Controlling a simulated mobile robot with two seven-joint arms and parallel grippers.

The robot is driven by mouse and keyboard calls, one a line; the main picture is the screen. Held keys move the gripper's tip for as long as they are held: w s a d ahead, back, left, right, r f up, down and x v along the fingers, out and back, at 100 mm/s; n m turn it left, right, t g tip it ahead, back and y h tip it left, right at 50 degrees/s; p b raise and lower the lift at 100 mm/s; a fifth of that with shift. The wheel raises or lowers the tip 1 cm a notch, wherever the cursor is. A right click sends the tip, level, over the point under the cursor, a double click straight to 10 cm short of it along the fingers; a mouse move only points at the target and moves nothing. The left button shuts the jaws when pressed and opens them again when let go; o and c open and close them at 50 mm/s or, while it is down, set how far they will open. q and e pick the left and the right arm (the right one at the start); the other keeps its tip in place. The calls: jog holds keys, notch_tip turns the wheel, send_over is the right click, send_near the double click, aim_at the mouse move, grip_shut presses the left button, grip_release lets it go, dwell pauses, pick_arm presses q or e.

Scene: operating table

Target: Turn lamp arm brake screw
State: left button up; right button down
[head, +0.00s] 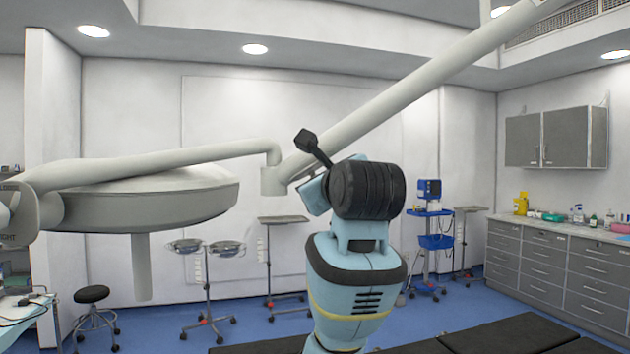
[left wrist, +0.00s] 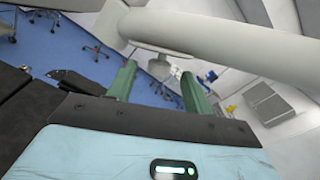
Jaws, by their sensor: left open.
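The lamp's thick white arm (head: 400,92) slopes down from the upper right to a joint (head: 274,180). A thinner arm (head: 160,163) runs left from there to the round lamp head (head: 150,203). I cannot make out the brake screw for certain. My left gripper (left wrist: 157,70) is open and empty, its two green fingers apart. In its wrist view the thick lamp arm (left wrist: 225,42) passes beyond and above the right finger, with a gap visible. In the head view my black wrist joint hides the fingers near the lamp joint. My right gripper is out of view.
A dark padded table (head: 500,334) lies low in front. Small instrument stands (head: 207,250) and a stool (head: 92,294) stand behind at left. A blue equipment cart (head: 430,240) and grey drawers (head: 555,265) are at right. A dark stick-like part (head: 312,146) rises beside the wrist.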

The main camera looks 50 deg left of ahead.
pick_arm(q)
jog(key=shift+x, duration=2.25)
jog(key=c, duration=1)
